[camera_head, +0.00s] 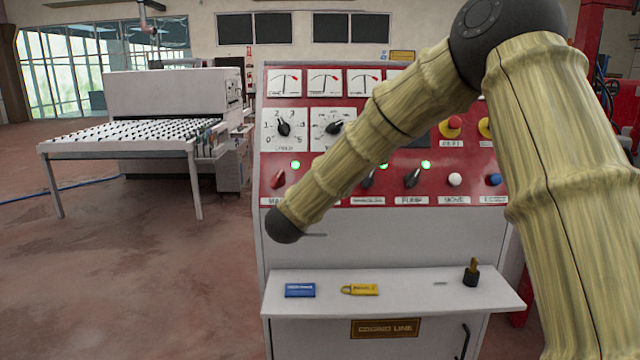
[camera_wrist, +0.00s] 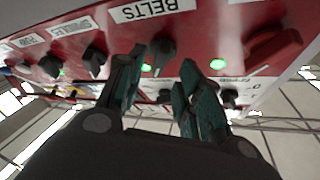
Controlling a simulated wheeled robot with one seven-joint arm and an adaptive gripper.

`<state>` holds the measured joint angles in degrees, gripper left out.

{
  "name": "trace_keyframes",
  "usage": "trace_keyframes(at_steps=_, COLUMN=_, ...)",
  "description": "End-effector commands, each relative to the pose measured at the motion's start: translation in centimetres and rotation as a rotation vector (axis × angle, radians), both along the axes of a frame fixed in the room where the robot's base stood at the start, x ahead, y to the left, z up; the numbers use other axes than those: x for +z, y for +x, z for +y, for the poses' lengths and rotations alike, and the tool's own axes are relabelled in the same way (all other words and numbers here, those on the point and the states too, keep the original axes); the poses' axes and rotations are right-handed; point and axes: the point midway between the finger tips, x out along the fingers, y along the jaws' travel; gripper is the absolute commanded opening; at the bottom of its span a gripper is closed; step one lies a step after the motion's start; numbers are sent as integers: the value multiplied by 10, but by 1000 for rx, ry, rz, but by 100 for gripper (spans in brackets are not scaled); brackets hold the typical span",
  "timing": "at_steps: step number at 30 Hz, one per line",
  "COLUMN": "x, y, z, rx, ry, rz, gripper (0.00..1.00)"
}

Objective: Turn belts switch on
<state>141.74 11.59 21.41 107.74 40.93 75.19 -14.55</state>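The belts switch is a dark rotary knob (camera_wrist: 163,50) on the red panel, just below the white BELTS label (camera_wrist: 152,9) in the wrist view. A lit green lamp (camera_wrist: 147,68) shows close beside it. My gripper (camera_wrist: 163,62) is open, with one dark teal finger on each side of the knob. I cannot tell whether the fingers touch it, or which way its pointer is turned. In the head view my arm hides the belts switch and my gripper.
The red MAIN switch (camera_head: 278,179) is left of the hidden spot, and the PUMP knob (camera_head: 412,178) is to its right. A roller table (camera_head: 130,137) stands behind left.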

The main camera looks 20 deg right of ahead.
Motion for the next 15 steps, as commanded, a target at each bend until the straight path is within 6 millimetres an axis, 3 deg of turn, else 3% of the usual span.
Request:
trace_keyframes(at_steps=7, x=1, y=-39, z=24, rx=1, ry=-2, rz=-2, gripper=36)
trace_keyframes(at_steps=15, x=1, y=-62, z=38, rx=-1, ry=-1, rz=-3, gripper=36)
